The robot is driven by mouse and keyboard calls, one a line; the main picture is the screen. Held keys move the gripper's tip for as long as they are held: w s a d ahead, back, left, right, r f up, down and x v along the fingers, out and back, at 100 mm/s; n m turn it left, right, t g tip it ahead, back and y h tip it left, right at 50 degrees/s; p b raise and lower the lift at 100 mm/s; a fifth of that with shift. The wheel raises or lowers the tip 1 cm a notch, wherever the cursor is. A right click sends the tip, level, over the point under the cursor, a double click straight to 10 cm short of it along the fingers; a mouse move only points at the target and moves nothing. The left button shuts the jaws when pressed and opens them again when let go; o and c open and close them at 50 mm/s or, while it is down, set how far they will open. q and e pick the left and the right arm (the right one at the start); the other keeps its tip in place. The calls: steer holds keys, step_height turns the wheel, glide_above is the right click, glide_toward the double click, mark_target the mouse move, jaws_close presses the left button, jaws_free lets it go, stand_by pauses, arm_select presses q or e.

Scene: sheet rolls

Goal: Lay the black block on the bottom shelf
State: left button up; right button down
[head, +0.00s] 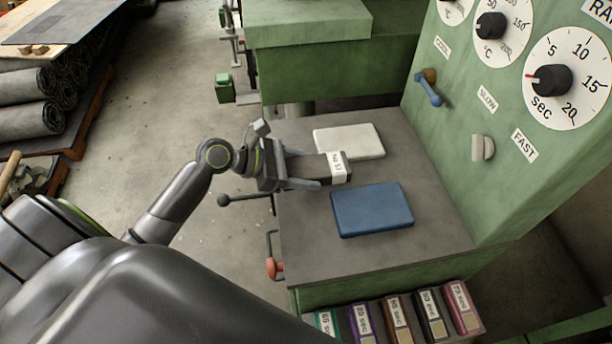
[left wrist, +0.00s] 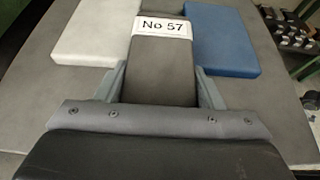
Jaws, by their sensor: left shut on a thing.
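A black block (head: 312,168) with a white label reading "No 57" is held by my left gripper (head: 304,170). The gripper's two fingers are shut on its sides. The block also shows between the fingers in the left wrist view (left wrist: 158,72), pointing away from the gripper. It is over the grey top of the green machine (head: 300,240), between a white slab and a blue slab; I cannot tell whether it touches the top. I cannot make out a bottom shelf in these views. My right gripper is not in view.
The white slab (head: 349,141) lies behind the block and the blue slab (head: 372,209) in front. A control panel (head: 460,150) with dials and levers rises at the right. Several coloured labelled blocks stand in a row below the front edge. Rolls (head: 30,118) lie at far left.

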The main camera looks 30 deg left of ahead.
arm_select(q)
steer(key=shift+f, duration=1.15)
steer(key=o, duration=1.2)
steer(key=shift+f, duration=0.2)
steer(key=shift+o, duration=0.2)
